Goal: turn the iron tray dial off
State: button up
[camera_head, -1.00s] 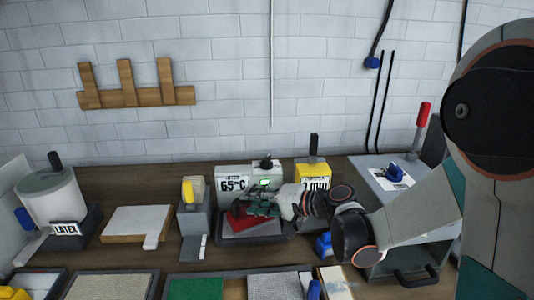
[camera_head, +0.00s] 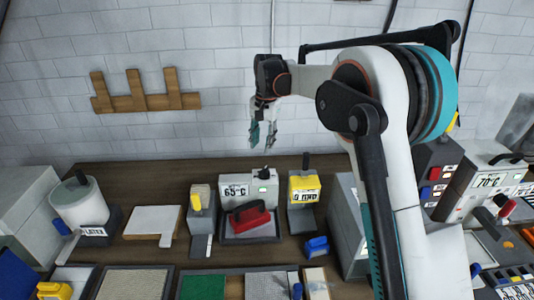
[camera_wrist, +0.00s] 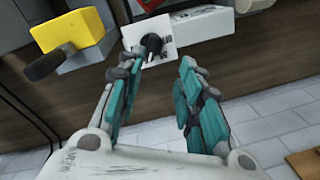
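The iron tray (camera_head: 236,238) holds a red iron (camera_head: 250,214) in the middle of the bench. Behind it stands a pale box (camera_head: 240,178) with a "65°C" label and a small lit window. A dark dial (camera_head: 265,173) sits on the box's top. In the wrist view the black dial (camera_wrist: 152,44) stands on a white plate with small marks; I cannot read its setting. My gripper (camera_head: 263,146) hangs fingers down above and behind the box, clear of the dial. Its teal fingers (camera_wrist: 160,65) are apart with nothing between them.
A yellow block with a black handle (camera_head: 304,190) stands right of the tray, and a yellow-topped dispenser (camera_head: 200,203) left of it. A latex pot (camera_head: 80,207) is farther left. A blue item (camera_head: 317,246) lies in front. The wall behind has a wooden rack (camera_head: 145,100).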

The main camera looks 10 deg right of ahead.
aim_at(264, 169)
jog(key=shift+h, duration=0.5)
jog(key=f, duration=0.8)
jog(key=f+b, duration=0.1)
jog(key=f, duration=0.2)
jog(key=shift+w+d+f, duration=0.3)
jog(key=shift+f, duration=0.1)
grip_shut()
